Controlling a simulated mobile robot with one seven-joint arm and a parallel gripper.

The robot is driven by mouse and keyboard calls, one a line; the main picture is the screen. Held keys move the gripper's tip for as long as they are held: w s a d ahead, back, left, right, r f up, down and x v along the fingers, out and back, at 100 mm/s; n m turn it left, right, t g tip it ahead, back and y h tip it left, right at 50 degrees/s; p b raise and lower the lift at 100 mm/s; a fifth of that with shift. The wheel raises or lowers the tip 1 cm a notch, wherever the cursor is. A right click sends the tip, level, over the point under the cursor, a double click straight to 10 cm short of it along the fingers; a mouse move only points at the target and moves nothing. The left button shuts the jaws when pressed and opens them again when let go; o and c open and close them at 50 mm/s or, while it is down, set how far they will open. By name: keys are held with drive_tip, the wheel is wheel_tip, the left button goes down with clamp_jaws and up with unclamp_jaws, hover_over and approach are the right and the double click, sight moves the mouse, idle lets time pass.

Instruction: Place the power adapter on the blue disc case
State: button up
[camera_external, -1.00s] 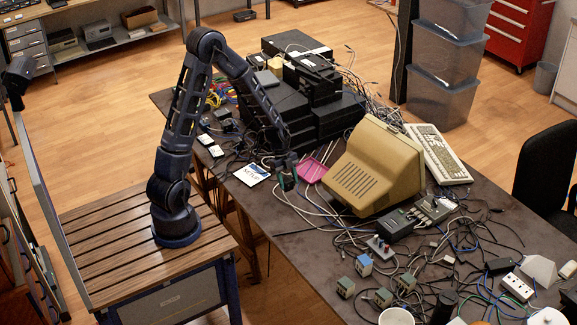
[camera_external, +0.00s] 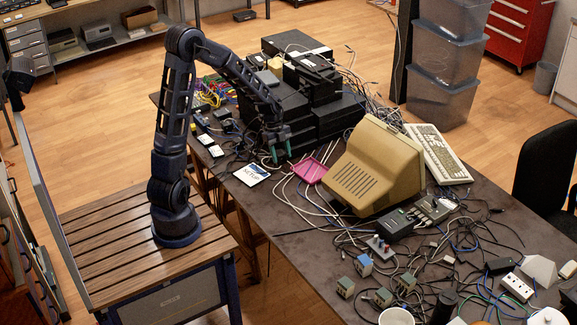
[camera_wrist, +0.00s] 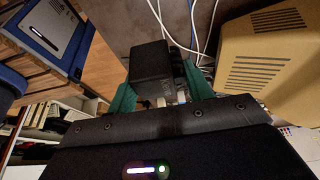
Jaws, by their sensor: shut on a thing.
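My gripper (camera_external: 279,150) hangs above the table, between the black equipment stack and the pink tray. In the wrist view its green fingers (camera_wrist: 158,92) are closed on a black block, the power adapter (camera_wrist: 150,62). The adapter is hard to make out in the external view. A flat case with white and blue colouring and the word SETUP, apparently the disc case (camera_external: 251,174), lies on the table to the lower left of my gripper. Nothing rests on its face. I cannot pick it out in the wrist view.
A pink tray (camera_external: 310,171) and a beige monitor (camera_external: 372,170) stand to the right. Black equipment boxes (camera_external: 318,115) are stacked behind. Loose cables cover much of the table (camera_external: 300,222).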

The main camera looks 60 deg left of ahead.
drive_tip(key=a, duration=1.1)
hover_over(253, 175)
drive_tip(key=a, duration=0.2)
wheel_tip(253, 175, down, 19)
drive_tip(key=shift+d+f, duration=0.1)
drive_tip(key=o, duration=1.1)
drive_tip(key=shift+c, duration=0.2)
